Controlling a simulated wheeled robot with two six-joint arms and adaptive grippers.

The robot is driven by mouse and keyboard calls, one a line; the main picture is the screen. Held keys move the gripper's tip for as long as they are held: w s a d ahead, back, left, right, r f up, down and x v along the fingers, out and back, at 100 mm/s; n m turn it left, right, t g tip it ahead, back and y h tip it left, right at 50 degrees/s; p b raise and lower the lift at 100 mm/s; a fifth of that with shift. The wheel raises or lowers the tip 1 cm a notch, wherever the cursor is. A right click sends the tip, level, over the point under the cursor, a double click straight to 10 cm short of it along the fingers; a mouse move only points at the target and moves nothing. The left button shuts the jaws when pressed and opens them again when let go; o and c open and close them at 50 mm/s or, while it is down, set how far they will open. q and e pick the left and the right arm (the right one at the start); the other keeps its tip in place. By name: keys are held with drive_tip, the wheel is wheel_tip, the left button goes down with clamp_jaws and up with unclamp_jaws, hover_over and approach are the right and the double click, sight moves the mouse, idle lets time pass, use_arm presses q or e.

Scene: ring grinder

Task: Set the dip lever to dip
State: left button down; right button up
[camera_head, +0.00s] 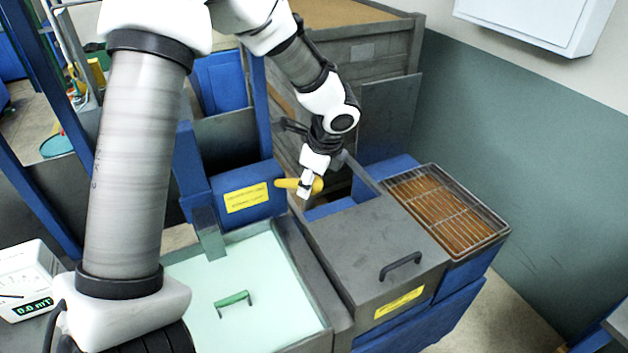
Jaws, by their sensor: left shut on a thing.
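The dip lever shows as a yellow handle (287,183) beside a blue housing (240,192) that carries a yellow label. The label's text is too small to read. My left gripper (309,189) is shut on the yellow handle. The handle lies roughly level in the picture. How the lever joins the machine is hidden. My right gripper is not in view.
A grey lid (370,245) with a black handle is to the right. A wire rack (445,205) stands farther right. A meter (30,280) sits at the lower left.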

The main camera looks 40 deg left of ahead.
use_arm(q)
drive_tip(key=shift+w+a+r, duration=0.15)
drive_tip(key=shift+w+r, duration=0.15)
drive_tip(key=shift+r, duration=0.1)
drive_tip(key=c, duration=0.8)
unclamp_jaws()
drive_tip(key=shift+c, duration=0.2)
drive_tip(key=o, duration=0.3)
drive_tip(key=shift+a, duration=0.15)
drive_tip(key=shift+w+a+f, duration=0.1)
drive_tip(key=shift+a+f, duration=0.2)
drive_tip(key=shift+d+r, duration=0.15)
drive_tip(key=shift+r, duration=0.1)
drive_tip(key=v, duration=1.1)
drive_tip(key=shift+r, duration=0.3)
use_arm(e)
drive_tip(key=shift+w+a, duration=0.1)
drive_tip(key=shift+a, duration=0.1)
